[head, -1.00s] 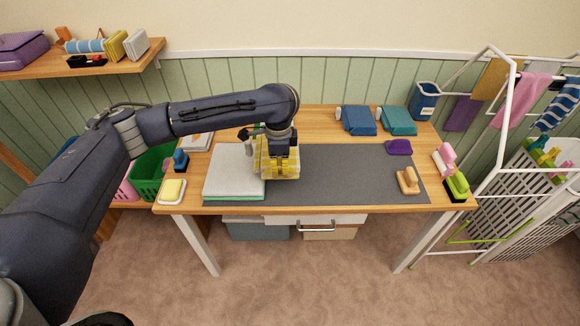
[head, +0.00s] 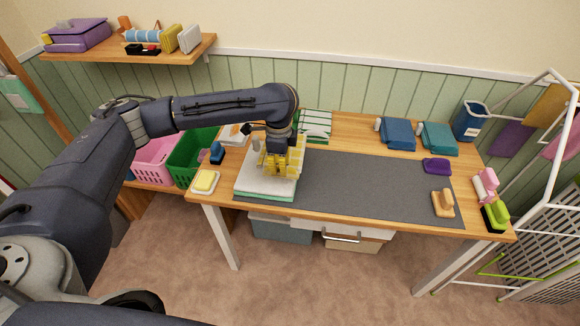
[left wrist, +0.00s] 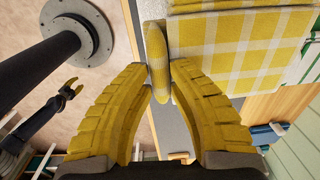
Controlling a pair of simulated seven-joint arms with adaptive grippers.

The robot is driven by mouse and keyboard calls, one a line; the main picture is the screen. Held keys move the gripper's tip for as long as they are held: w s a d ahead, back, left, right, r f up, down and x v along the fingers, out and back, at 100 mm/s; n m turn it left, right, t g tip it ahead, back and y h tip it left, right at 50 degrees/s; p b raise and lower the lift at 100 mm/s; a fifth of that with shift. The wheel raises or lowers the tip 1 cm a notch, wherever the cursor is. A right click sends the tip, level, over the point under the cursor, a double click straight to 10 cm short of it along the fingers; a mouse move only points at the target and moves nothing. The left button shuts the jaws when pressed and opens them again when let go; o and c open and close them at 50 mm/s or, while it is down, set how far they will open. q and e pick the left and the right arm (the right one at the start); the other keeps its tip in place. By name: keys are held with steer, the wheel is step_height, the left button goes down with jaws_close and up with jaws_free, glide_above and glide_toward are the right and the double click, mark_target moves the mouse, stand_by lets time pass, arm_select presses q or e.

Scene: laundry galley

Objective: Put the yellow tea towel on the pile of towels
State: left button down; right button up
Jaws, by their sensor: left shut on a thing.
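The yellow checked tea towel (head: 290,163) hangs folded from my left gripper (head: 281,160), over the right part of the pile of towels (head: 255,186). The pile is white on top with a green layer below. I cannot tell whether the towel touches it. In the left wrist view, the ridged yellow fingers of the left gripper (left wrist: 160,85) are shut on a folded edge of the tea towel (left wrist: 235,45). My right gripper (left wrist: 73,87) shows small at the left of that view, its fingers apart and empty. It is out of the head view.
A dark grey mat (head: 370,185) covers the table's middle, mostly clear. A sponge dish (head: 204,182) stands left of the pile. Green-striped cloth (head: 317,125) lies behind. Blue (head: 397,133) and teal (head: 438,138) folded cloths, brushes (head: 443,203) and a drying rack (head: 530,215) are right.

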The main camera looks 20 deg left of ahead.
mark_target(267, 163)
arm_select(q)
steer(key=a, duration=0.4)
steer(key=shift+s+a, duration=0.15)
steer(key=shift+s, duration=0.1)
steer(key=shift+f, duration=3.05)
steer(key=shift+f, duration=0.15)
steer(key=c, duration=1.2)
jaws_free()
steer(key=shift+c, duration=0.2)
steer(key=shift+r, duration=4)
